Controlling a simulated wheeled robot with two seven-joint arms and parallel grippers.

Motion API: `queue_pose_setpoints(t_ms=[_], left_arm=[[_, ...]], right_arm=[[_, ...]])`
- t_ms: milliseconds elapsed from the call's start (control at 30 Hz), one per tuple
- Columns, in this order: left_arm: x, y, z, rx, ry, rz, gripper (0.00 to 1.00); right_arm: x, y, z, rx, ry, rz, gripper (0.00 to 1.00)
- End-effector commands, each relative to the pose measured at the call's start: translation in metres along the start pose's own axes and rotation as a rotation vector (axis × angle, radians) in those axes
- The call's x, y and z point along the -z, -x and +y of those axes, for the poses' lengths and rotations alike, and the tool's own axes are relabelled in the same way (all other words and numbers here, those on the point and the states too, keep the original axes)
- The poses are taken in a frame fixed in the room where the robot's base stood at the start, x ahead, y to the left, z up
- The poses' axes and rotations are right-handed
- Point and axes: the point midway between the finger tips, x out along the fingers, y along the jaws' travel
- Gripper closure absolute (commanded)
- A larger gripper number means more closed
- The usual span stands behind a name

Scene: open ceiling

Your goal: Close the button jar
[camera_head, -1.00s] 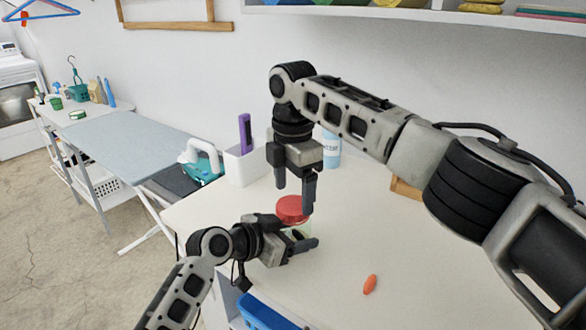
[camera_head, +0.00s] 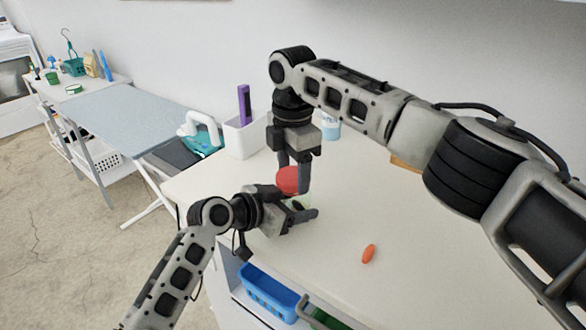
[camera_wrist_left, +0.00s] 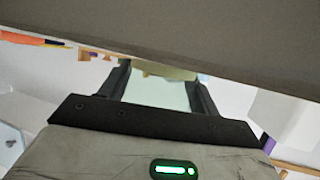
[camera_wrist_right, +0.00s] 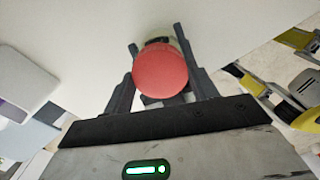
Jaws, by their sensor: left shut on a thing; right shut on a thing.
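The button jar has a round red lid (camera_head: 289,181) and stands near the front left of the white table. The lid also shows between the right fingers in the right wrist view (camera_wrist_right: 160,72). My right gripper (camera_head: 294,178) points down from above and is shut on the lid. My left gripper (camera_head: 306,206), low and level with the table, is shut on the pale jar body, which shows between its fingers in the left wrist view (camera_wrist_left: 156,94). The fingers hide much of the jar. I cannot tell how tightly the lid sits.
An orange object (camera_head: 368,254) lies on the white table (camera_head: 430,270) to the right. A white bin (camera_head: 243,139) with a purple item stands behind the grippers. A blue basket (camera_head: 270,292) is below the front edge. An ironing board (camera_head: 130,118) is at the left.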

Motion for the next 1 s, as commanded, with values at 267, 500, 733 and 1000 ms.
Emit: queue_pose_setpoints(t_ms=[267, 500, 733, 1000], left_arm=[[-0.0004, 0.0000, 0.0001, 0.000, 0.001, -0.001, 1.00], [-0.0005, 0.0000, 0.0000, 0.000, 0.001, -0.001, 1.00], [-0.0005, 0.0000, -0.0001, 0.000, 0.001, -0.001, 1.00], [-0.0006, 0.0001, -0.0002, 0.000, 0.001, -0.001, 1.00]], right_arm=[[0.0001, -0.0002, -0.0001, 0.000, -0.442, 0.002, 0.70], [-0.0006, 0.0000, -0.0001, -0.001, -0.531, -0.001, 0.70], [-0.0006, 0.0000, -0.0001, -0.001, -0.528, -0.001, 0.20], [-0.0004, 0.0004, -0.0001, -0.001, -0.527, 0.000, 0.20]])
